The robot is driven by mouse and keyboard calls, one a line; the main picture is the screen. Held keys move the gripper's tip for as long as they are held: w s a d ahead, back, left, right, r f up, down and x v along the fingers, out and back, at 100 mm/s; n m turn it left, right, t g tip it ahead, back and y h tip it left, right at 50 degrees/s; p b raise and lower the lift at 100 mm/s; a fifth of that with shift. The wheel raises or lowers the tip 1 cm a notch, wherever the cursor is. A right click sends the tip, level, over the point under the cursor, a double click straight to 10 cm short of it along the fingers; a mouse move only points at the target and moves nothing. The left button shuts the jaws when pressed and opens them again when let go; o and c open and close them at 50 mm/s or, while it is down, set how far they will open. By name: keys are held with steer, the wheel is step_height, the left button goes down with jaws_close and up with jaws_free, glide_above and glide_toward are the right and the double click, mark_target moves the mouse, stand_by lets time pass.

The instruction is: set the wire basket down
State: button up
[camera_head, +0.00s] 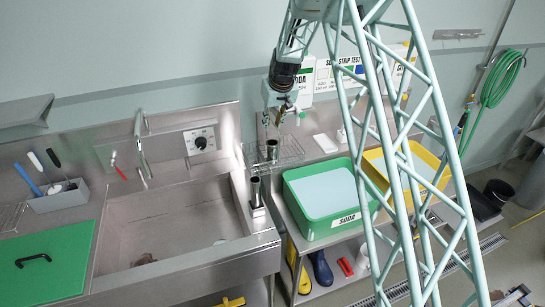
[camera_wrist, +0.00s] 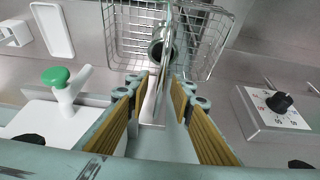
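The wire basket (camera_head: 283,153) is at the steel ledge behind the sink's right side and the green tub, below my gripper (camera_head: 280,112). It looks upright; whether its base touches the ledge is hard to tell. A dark metal cylinder (camera_head: 272,149) shows in or in front of it. In the wrist view the basket (camera_wrist: 208,42) lies just beyond my gripper (camera_wrist: 160,82), with a round metal part inside. The fingers' yellow pads stand apart. A thin upright handle strip (camera_wrist: 152,105) lies between them, with gaps seeming to show on both sides.
The green SODA tub (camera_head: 325,237) stands right of the basket, with a yellow tub (camera_head: 425,160) beyond. The sink (camera_head: 170,225) and its faucet (camera_head: 140,150) are left. A metal cylinder (camera_head: 256,192) stands on the sink's right edge. A dial box (camera_wrist: 283,108) is beside the basket.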

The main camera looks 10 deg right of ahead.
jaws_close()
